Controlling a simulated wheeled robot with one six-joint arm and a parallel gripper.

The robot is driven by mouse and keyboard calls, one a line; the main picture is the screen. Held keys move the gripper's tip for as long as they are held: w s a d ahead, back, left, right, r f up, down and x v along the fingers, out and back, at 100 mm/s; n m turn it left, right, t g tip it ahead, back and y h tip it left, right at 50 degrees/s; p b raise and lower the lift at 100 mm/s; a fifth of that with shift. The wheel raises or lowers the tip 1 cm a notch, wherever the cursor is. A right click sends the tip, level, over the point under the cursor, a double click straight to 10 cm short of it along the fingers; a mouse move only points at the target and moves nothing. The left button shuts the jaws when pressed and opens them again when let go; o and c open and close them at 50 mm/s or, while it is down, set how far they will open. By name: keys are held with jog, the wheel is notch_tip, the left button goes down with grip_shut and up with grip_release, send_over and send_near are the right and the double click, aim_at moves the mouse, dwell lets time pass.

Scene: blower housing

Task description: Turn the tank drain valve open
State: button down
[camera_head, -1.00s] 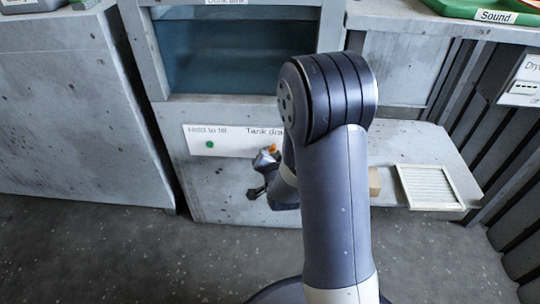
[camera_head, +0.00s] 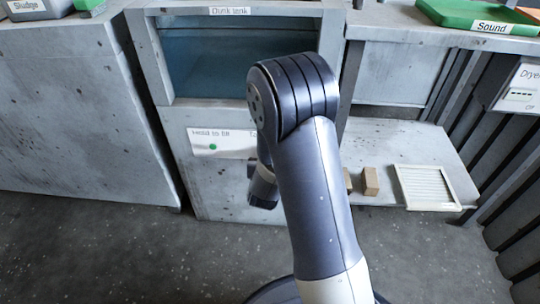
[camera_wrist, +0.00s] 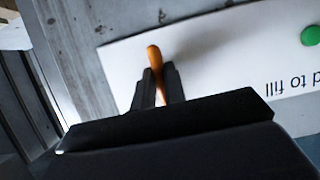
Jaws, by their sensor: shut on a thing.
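The orange valve handle (camera_wrist: 154,58) stands out from the white label plate on the tank front in the wrist view. My gripper (camera_wrist: 158,84) has its two dark fingers shut around the handle, one on each side. The handle's far end shows beyond the fingertips. In the head view my arm hides the handle and the fingers. The tank, labelled "Dunk tank" (camera_head: 229,11), has a window with blue-green water (camera_head: 205,58). The plate (camera_head: 236,145) below it reads "Hold to fill", and its drain lettering is mostly covered by my arm.
A green button (camera_head: 213,147) sits on the plate, left of my arm; it also shows in the wrist view (camera_wrist: 311,36). At right, a low shelf holds small wooden blocks (camera_head: 370,181) and a slatted filter panel (camera_head: 427,187). Floor at left is clear.

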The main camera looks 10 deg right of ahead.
dwell(0.4)
jog(key=c, duration=1.5)
grip_release()
jog(key=shift+o, duration=0.2)
jog(key=p+v, duration=0.3)
jog(key=v, duration=0.7)
jog(key=shift+s, duration=0.35)
jog(key=shift+a+r, duration=0.1)
jog(key=b+x, duration=0.3)
jog(key=x, duration=0.7)
jog(key=shift+w, duration=0.35)
